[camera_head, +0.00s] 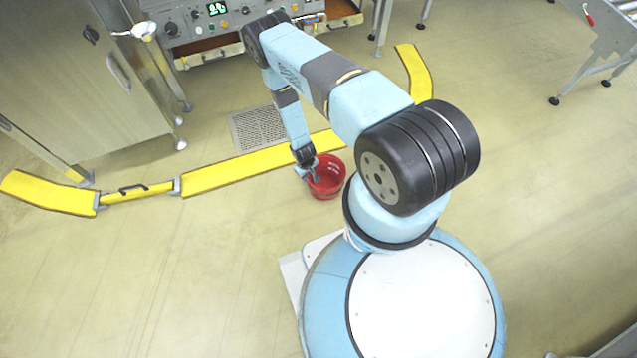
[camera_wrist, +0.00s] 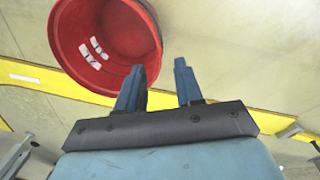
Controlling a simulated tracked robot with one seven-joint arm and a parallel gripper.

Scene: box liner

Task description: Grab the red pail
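The red pail (camera_head: 328,177) stands on the floor just in front of the yellow floor barrier, left of my base in the head view. In the wrist view the red pail (camera_wrist: 92,45) fills the upper left, its open mouth and inside showing with two small white labels. My gripper (camera_head: 313,178) is at the pail's left rim in the head view.
The yellow barrier (camera_head: 236,170) crosses the floor behind the pail. A floor grate (camera_head: 258,130) lies beyond it. A metal cabinet (camera_head: 75,85) stands at left, a control panel (camera_head: 200,22) at the back. The floor at front left is clear.

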